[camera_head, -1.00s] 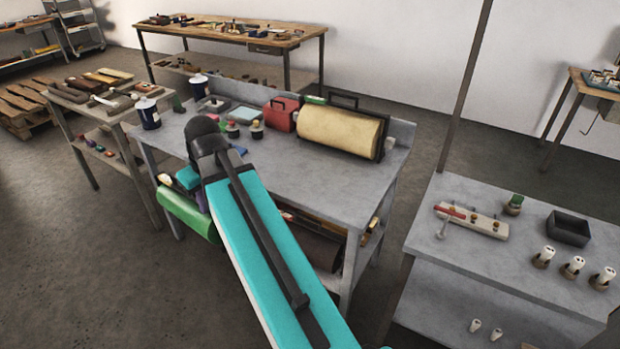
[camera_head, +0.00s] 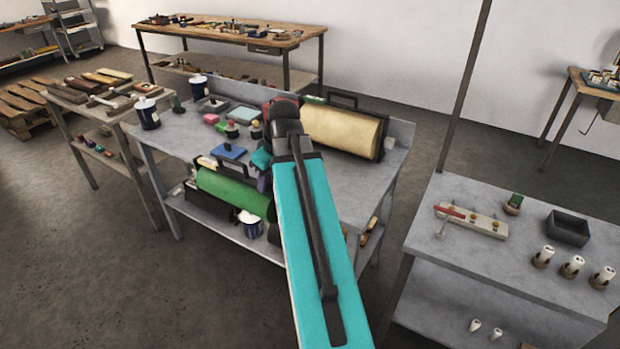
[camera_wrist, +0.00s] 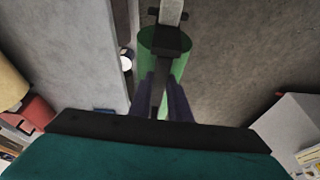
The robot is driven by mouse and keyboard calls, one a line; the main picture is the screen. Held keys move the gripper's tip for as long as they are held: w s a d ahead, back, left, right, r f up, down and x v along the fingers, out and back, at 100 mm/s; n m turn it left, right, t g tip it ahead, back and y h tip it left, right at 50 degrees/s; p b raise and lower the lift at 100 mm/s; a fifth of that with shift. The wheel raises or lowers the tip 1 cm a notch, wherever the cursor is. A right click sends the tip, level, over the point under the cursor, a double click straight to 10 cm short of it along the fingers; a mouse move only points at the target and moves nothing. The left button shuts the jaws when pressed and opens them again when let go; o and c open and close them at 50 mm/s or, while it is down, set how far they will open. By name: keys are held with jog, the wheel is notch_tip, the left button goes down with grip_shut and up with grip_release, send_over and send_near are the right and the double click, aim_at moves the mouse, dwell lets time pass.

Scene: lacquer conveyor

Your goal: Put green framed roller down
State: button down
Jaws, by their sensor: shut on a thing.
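The green framed roller (camera_head: 232,192) has a green cylinder and a dark frame. In the head view it shows in front of the grey bench's front edge. In the wrist view the roller (camera_wrist: 150,46) is beside the bench edge, with floor beyond it. My gripper (camera_wrist: 162,88) has purple fingers closed on its dark frame; in the head view the gripper (camera_head: 263,178) is partly hidden by my arm. The grey bench (camera_head: 325,195) has clear top at its right front.
A cream framed roller (camera_head: 342,130) stands at the back right of the bench. Cans, trays, a blue block (camera_head: 229,151) and small bottles fill its left and back. A dark roller and a white-and-blue can (camera_head: 250,227) sit on the lower shelf. Another grey table (camera_head: 470,245) stands right.

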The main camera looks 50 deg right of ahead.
jog(key=s+d+r+n, duration=0.1)
jog(key=s+d, duration=1.1)
jog(key=d, duration=0.3)
jog(key=shift+r+t+y, duration=0.3)
jog(key=shift+r+t, duration=0.05)
jog(key=shift+t, duration=0.05)
jog(key=shift+d, duration=0.15)
jog(key=w+d+f+p, duration=0.1)
jog(key=w+d+p, duration=0.3)
jog(key=d, duration=1)
jog(key=shift+w+d+f, duration=0.25)
jog(key=shift+w+d, duration=0.1)
jog(key=shift+w, duration=0.8)
jog(key=shift+f, duration=0.15)
jog(key=shift+s+f+p, duration=0.1)
jog(key=shift+f+p, duration=0.85)
jog(key=shift+f, duration=0.6)
